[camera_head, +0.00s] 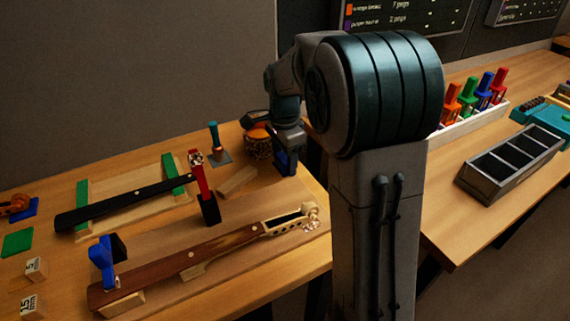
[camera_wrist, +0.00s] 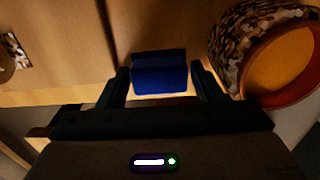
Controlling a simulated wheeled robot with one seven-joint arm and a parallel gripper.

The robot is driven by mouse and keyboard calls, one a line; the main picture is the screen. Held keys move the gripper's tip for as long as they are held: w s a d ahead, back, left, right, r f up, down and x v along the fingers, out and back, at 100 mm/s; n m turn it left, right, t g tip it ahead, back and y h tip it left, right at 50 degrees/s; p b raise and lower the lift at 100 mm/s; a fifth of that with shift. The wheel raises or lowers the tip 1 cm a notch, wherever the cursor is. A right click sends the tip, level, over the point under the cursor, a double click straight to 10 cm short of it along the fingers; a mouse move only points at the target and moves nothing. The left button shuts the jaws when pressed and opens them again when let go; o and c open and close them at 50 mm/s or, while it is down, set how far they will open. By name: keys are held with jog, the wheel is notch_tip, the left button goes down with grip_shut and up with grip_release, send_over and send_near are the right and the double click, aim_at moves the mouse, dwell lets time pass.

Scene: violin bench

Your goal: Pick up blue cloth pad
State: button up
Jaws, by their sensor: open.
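The blue cloth pad (camera_wrist: 160,74) is a small, thick blue block in the wrist view, at the centre between my fingers. My gripper (camera_wrist: 160,86) is open, with one dark finger on each side of the pad. The fingers are very close to its sides; I cannot tell whether they touch. In the head view my gripper (camera_head: 286,160) points down at the back right of the left bench, and the pad is not clearly visible there.
A speckled round container (camera_wrist: 258,22) with an orange inside stands close right of my gripper. On the bench (camera_head: 160,165) are a long dark neck on a cradle (camera_head: 125,203), a brown neck with a scroll (camera_head: 190,255) and a red-handled tool (camera_head: 203,180).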

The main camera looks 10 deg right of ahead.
jog(key=shift+f, duration=0.1)
jog(key=c, duration=0.6)
jog(key=shift+r, duration=0.4)
jog(key=r, duration=0.2)
jog(key=d+r, duration=0.1)
jog(key=r, duration=0.1)
jog(key=shift+s+p, duration=0.25)
jog(key=shift+p, duration=0.1)
jog(key=s+d+r, duration=0.1)
jog(key=d+r, duration=0.1)
jog(key=d, duration=0.1)
jog(key=s+d+r, duration=0.2)
jog(key=d, duration=0.1)
jog(key=s+d+r, duration=0.2)
jog(key=d, duration=0.1)
jog(key=shift+s+r, duration=0.1)
jog(key=shift+s, duration=0.15)
